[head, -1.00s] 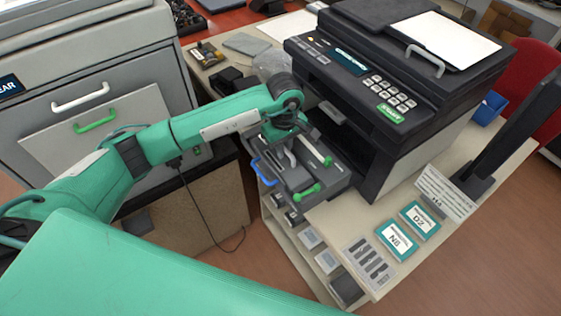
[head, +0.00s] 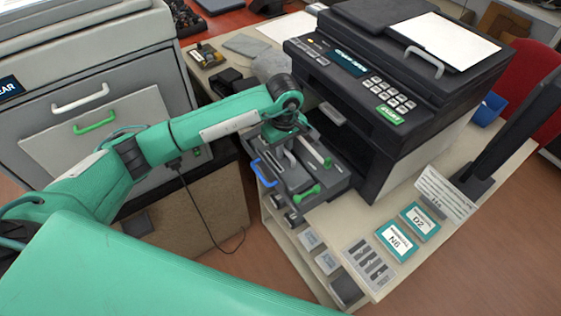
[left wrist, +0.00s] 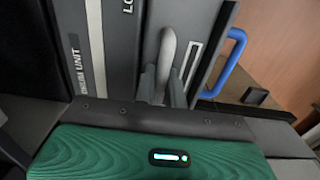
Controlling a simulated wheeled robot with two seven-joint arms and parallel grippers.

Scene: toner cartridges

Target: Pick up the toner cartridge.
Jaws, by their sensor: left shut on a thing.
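The toner cartridge (left wrist: 118,45) shows in the left wrist view as a dark grey body with a pale stripe and partly cut-off lettering. A light grey loop handle (left wrist: 167,52) stands up from it. My left gripper (left wrist: 169,88) is shut on this handle, with its fingers on either side of the loop. In the head view, my left gripper (head: 288,150) is over the open printer drawer, and my wrist hides part of the cartridge. The cartridge still appears to sit in the drawer. My right gripper is not in view.
The black printer (head: 385,90) stands just right of my left gripper. Labelled boxes (head: 396,240) lie on the bench at right. A grey cabinet (head: 90,95) stands at left.

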